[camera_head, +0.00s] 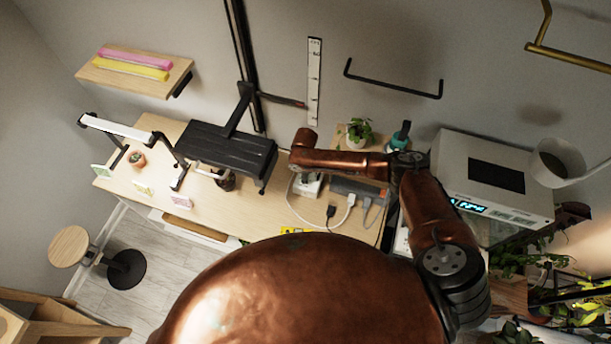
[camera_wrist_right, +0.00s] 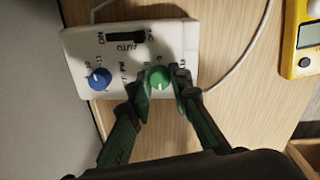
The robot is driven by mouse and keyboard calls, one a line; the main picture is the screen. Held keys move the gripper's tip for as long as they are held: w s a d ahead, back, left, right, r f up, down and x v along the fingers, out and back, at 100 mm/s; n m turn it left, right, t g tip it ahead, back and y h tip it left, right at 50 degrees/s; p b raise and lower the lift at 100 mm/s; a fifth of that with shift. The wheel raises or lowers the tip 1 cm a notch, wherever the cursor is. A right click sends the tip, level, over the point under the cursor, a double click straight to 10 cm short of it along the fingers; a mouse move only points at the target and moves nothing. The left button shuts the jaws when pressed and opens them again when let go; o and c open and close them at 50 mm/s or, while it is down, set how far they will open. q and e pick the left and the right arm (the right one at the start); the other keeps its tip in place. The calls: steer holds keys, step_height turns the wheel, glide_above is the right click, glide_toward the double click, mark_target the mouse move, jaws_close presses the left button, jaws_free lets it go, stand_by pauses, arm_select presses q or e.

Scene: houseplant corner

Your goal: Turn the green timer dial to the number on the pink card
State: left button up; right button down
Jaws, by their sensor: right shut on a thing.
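The white timer box (camera_wrist_right: 120,50) fills the top left of the right wrist view, with the green dial (camera_wrist_right: 159,75) on its front right part and a blue dial (camera_wrist_right: 99,78) to the left. My right gripper (camera_wrist_right: 161,84) has its two fingers on either side of the green dial, shut on it. The fingers cover some of the numbers around the dial. In the head view the timer box (camera_head: 309,188) is partly hidden under my right arm. The pink card (camera_head: 183,200) stands near the table's front edge; its number is too small to read. My left gripper is out of view.
A yellow device (camera_wrist_right: 302,45) lies right of the timer box. Plugs and cables (camera_head: 350,205) lie beside it on the table. A green card (camera_head: 102,170) and a yellow card (camera_head: 143,187) stand left of the pink one. A black stand (camera_head: 226,148) is behind.

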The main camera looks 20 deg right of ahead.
steer(key=c, duration=1.8)
jaws_free()
steer(key=shift+o, duration=0.2)
step_height(320, 180, up, 12)
steer(key=shift+s, duration=0.25)
steer(key=shift+a, duration=0.1)
